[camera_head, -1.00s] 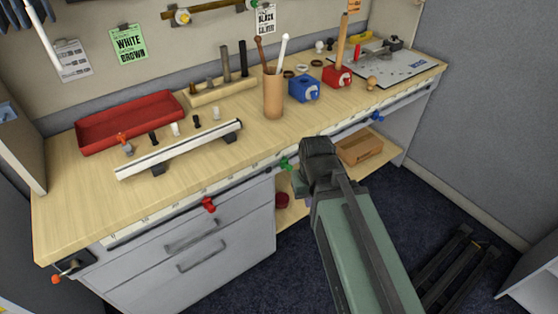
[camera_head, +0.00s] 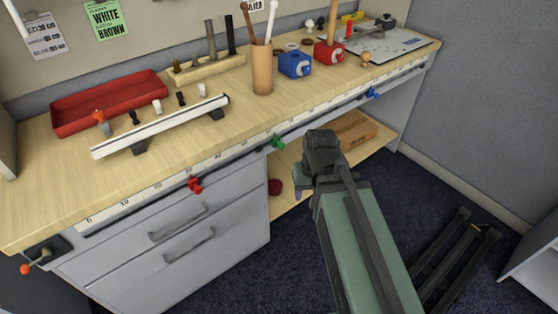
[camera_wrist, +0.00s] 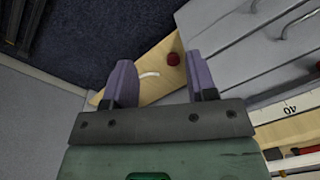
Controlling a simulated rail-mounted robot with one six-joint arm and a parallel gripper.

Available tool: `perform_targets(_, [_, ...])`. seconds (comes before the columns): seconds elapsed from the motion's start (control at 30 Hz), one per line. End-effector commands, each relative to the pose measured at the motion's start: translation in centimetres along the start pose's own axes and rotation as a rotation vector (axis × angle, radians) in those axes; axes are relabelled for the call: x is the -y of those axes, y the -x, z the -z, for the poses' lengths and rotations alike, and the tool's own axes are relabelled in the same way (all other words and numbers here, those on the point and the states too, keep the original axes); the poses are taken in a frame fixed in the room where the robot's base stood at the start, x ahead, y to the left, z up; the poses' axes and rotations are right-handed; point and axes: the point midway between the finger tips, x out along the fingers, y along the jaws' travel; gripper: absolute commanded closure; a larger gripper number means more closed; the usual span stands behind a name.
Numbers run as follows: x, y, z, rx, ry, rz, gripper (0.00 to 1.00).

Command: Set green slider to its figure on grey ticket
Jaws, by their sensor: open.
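The green slider (camera_head: 278,141) sits on the scale rail (camera_head: 230,153) along the bench's front edge, between the red slider (camera_head: 195,185) and the blue slider (camera_head: 372,94). The grey ticket (camera_head: 44,36) hangs on the wall at the upper left; its print is too small to read. My gripper (camera_head: 298,192) is in front of the bench, below and a little right of the green slider, not touching it. In the wrist view, its two purple fingers (camera_wrist: 163,82) are apart with nothing between them. The green slider does not show there.
A red tray (camera_head: 110,103), a white rail block (camera_head: 160,127), a cup with sticks (camera_head: 262,68), and blue and red blocks (camera_head: 295,65) stand on the bench. Drawer handles (camera_head: 178,222) stick out below. An open shelf (camera_head: 290,180) holds a cardboard box (camera_head: 355,131).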

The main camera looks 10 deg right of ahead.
Motion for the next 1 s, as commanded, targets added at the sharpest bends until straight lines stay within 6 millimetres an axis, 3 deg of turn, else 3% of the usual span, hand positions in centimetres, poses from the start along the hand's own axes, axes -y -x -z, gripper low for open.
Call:
perform_targets(0.03, [-0.3,-7.2,1.0,-0.03,-0.012,0.073,0.45])
perform_targets(0.1, [0.2,-11.1,2.9,-0.111,0.014,0.212,0.45])
perform_targets(0.2, [1.3,-15.3,6.5,-0.31,0.094,0.431,0.45])
perform_targets(0.3, [1.7,-17.1,11.3,-0.648,0.181,0.632,0.45])
perform_targets(0.37, [1.1,-15.5,14.3,-0.913,0.216,0.701,0.45])
perform_targets(0.4, [0.5,-13.2,15.8,-1.071,0.225,0.709,0.45])
perform_targets(0.47, [-0.1,-9.0,17.3,-1.265,0.231,0.679,0.45])
perform_targets(0.53, [-1.0,-7.2,18.1,-1.396,0.239,0.605,0.45])
perform_targets(0.63, [-1.5,-6.9,18.4,-1.45,0.286,0.514,0.45])
perform_targets(0.83, [-1.1,-7.0,19.1,-1.453,0.304,0.504,0.45])
perform_targets(1.0, [0.6,-7.1,22.1,-1.451,0.306,0.507,0.45])
